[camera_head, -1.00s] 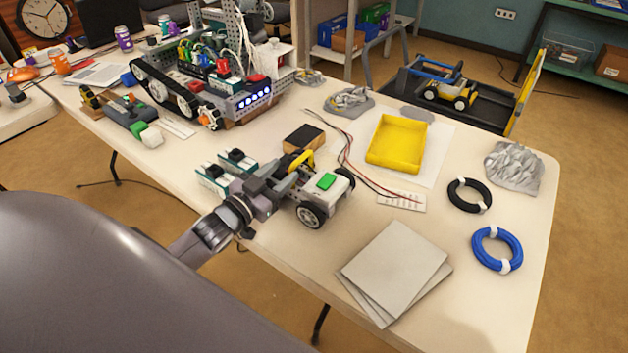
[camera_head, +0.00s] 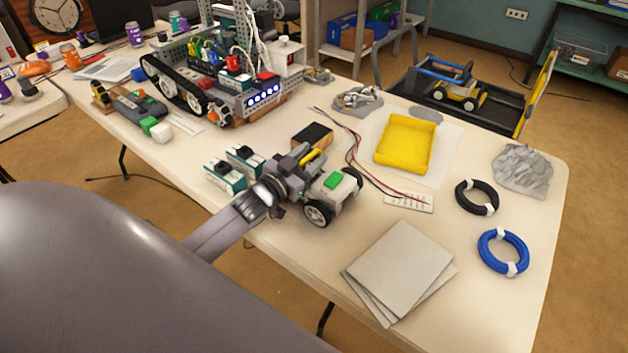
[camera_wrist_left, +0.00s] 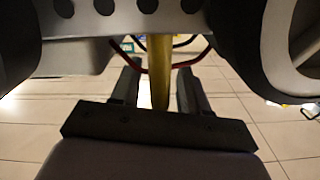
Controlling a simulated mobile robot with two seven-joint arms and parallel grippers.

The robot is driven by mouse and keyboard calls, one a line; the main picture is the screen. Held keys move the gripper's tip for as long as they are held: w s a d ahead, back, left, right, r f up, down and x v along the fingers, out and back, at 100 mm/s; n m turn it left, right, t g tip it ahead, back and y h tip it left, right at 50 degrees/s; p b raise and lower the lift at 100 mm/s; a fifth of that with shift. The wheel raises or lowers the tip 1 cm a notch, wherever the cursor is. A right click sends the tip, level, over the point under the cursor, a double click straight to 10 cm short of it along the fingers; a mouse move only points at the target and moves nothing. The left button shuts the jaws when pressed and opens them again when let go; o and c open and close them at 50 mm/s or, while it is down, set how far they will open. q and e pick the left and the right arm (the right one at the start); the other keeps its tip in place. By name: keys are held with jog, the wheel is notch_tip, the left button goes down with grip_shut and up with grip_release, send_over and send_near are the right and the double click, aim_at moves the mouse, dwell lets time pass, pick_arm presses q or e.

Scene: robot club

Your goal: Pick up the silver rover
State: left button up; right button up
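The silver rover (camera_head: 342,186) stands on the white table with a green block on top and dark wheels. A yellow upright bar on it shows in the left wrist view (camera_wrist_left: 159,50). My left gripper (camera_head: 308,160) reaches over the rover's near left end. In the left wrist view the two dark fingers stand on either side of the yellow bar, with narrow gaps between, so the gripper looks open around it. In the head view the gripper hides part of the rover. My right gripper is out of view.
Teal-and-white boxes (camera_head: 226,177) stand left of the gripper, and a dark-topped block (camera_head: 312,135) lies behind it. Red and black wires, a yellow tray (camera_head: 405,145), grey sheets (camera_head: 400,270) and cable coils (camera_head: 503,251) lie to the right. A large tracked robot (camera_head: 225,95) stands behind left.

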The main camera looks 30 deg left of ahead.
pick_arm(q)
grip_shut()
dwell(1.2)
jog(key=shift+w+r, duration=0.1)
jog(key=shift+r, duration=0.15)
